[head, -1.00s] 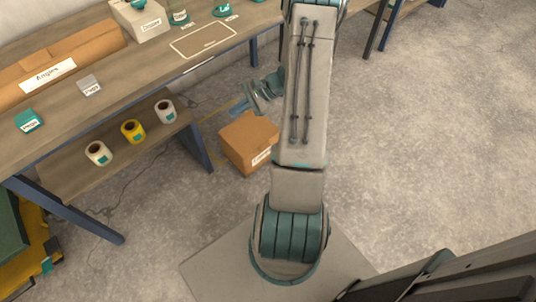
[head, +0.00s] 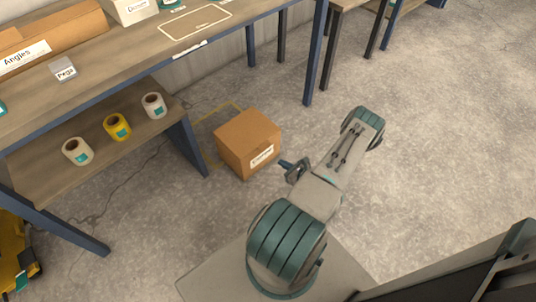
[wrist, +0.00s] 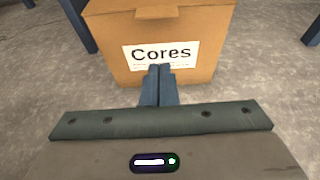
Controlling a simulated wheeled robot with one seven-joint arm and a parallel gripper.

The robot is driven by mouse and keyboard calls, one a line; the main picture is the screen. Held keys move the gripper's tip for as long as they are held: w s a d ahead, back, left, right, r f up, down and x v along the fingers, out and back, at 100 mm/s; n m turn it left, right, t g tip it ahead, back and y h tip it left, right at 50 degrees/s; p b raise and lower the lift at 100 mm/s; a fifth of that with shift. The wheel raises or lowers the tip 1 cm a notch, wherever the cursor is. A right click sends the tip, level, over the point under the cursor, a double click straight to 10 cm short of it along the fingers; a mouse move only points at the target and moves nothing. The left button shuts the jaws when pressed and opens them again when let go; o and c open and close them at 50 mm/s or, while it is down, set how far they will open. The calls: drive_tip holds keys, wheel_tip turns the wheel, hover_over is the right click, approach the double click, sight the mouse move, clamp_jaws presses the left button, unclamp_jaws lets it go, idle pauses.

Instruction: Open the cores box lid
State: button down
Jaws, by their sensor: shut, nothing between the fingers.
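The cores box (head: 246,140) is a brown cardboard box on the floor, right of the workbench's blue leg. Its lid looks closed in the head view. In the wrist view the box (wrist: 204,60) fills the upper middle, with a white "Cores" label (wrist: 185,53) on the side facing me and a small tab (wrist: 157,11) at the lid's front edge. My gripper (head: 284,163) is just right of the box in the head view. Its fingers (wrist: 158,68) are shut and empty, with the tips over the label's lower edge in view. I cannot tell whether they touch it.
The workbench (head: 108,52) stands left of the box, with rolls of tape (head: 117,127) on its lower shelf. A blue table leg (head: 316,60) stands behind the box to the right. The floor (head: 440,130) on the right is clear.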

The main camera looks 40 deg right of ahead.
drive_tip(key=b, duration=0.3)
approach(263, 152)
drive_tip(key=x, duration=0.4)
drive_tip(key=shift+w+a+r, duration=0.1)
drive_tip(key=shift+w+a, duration=0.05)
drive_tip(key=r, duration=0.4)
drive_tip(key=shift+w+r+b, duration=0.1)
drive_tip(key=shift+w+b, duration=0.3)
